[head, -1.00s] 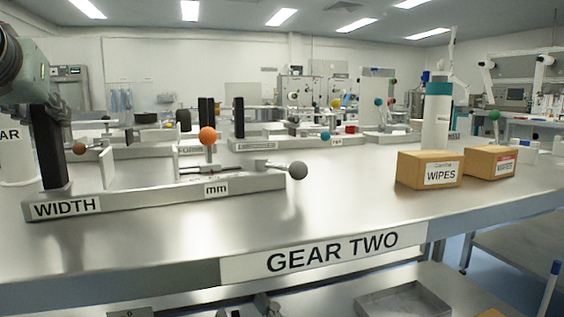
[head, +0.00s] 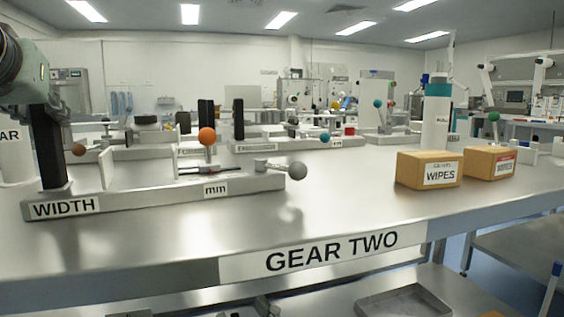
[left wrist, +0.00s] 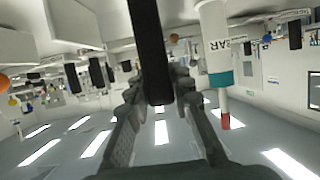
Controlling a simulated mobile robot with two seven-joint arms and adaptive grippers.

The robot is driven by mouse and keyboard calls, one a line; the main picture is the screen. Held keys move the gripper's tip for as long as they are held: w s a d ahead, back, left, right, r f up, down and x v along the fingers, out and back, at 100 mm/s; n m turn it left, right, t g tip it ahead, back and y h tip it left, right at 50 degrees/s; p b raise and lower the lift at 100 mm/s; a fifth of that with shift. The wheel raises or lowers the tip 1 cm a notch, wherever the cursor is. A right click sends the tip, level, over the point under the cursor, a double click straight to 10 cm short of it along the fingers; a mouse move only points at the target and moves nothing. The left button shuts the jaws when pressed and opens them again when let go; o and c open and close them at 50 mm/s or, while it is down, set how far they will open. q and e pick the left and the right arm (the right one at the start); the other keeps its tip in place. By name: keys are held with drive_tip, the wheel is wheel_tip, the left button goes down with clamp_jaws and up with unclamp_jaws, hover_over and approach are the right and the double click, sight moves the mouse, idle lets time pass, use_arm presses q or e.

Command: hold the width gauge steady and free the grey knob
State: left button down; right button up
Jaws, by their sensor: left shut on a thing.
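The width gauge (head: 140,199) is a long grey bar on the bench near its front edge, with a WIDTH label at the left and an mm label at the right. The grey knob (head: 297,171) is a ball on a short metal stem at the bar's right end. An orange ball (head: 207,136) stands mid-bar, and a black post (head: 48,150) rises at the left end. My left gripper (left wrist: 160,100) is shut on this post; it enters the head view at upper left, partly cut off. My right gripper is not seen.
Two cardboard boxes (head: 429,169) stand on the right of the bench (head: 340,215), with a white, teal-banded cylinder (head: 436,115) behind them. Similar gauges with black posts and coloured balls stand farther back. The bench surface between the grey knob and the boxes is clear.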

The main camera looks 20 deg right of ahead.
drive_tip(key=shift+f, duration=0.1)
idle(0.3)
